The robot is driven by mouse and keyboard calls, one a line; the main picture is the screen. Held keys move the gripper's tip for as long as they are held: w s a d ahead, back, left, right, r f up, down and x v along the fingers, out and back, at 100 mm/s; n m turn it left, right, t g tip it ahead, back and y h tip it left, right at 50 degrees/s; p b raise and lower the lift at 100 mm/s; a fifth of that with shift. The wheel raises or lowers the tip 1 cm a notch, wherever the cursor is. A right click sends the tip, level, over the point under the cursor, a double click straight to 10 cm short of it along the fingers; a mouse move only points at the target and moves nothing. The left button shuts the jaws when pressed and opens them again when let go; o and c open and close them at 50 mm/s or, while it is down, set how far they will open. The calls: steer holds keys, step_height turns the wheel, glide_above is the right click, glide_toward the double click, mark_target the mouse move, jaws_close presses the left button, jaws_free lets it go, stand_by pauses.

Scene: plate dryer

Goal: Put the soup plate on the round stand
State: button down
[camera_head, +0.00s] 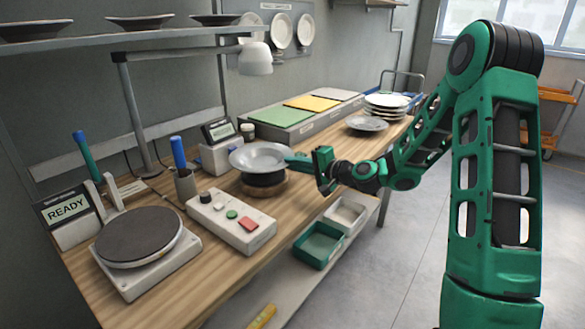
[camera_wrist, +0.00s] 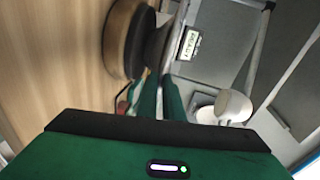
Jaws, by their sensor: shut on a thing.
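The grey soup plate (camera_head: 258,157) is level over the round stand (camera_head: 264,188), which has a wooden base and a dark upper part. My gripper (camera_head: 297,161) is shut on the plate's right rim in the head view. In the wrist view the plate (camera_wrist: 159,48) shows nearly edge-on beside the stand (camera_wrist: 118,38), with my gripper's green fingers (camera_wrist: 160,98) at its rim. The plate is very close to the stand's dark top; I cannot tell whether they touch. The plate hides most of that top.
A control box (camera_head: 231,222) with buttons stands in front, and a dark round plate device (camera_head: 139,237) at left. A cup with a blue-handled tool (camera_head: 185,185) is left of the plate. Stacked plates (camera_head: 386,101) stand at the back right. A lamp (camera_head: 255,60) hangs above.

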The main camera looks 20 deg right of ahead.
steer(key=shift+f, duration=0.35)
steer(key=c, duration=1.9)
jaws_free()
steer(key=shift+s, duration=0.1)
steer(key=v, duration=1.2)
steer(key=s+f+n+g+h, duration=0.2)
steer(key=s+f+n+g, duration=0.15)
steer(key=s, duration=0.35)
steer(key=s+f+n+g+h, duration=0.2)
steer(key=s+f+n+g, duration=0.15)
steer(key=s, duration=0.35)
steer(key=s+d+r+m+g+h, duration=0.1)
steer(key=s+d+r+g, duration=0.1)
steer(key=s, duration=0.6)
steer(key=s+d+r+m+g+h, duration=0.1)
steer(key=s+d, duration=0.3)
steer(key=s, duration=0.4)
steer(key=s+d+r+m+g+h, duration=0.1)
steer(key=s+d+r+g+h, duration=0.1)
steer(key=s, duration=0.6)
steer(key=shift+s+d+r+g, duration=0.4)
steer(key=shift+d+g, duration=0.3)
steer(key=shift+d, duration=0.2)
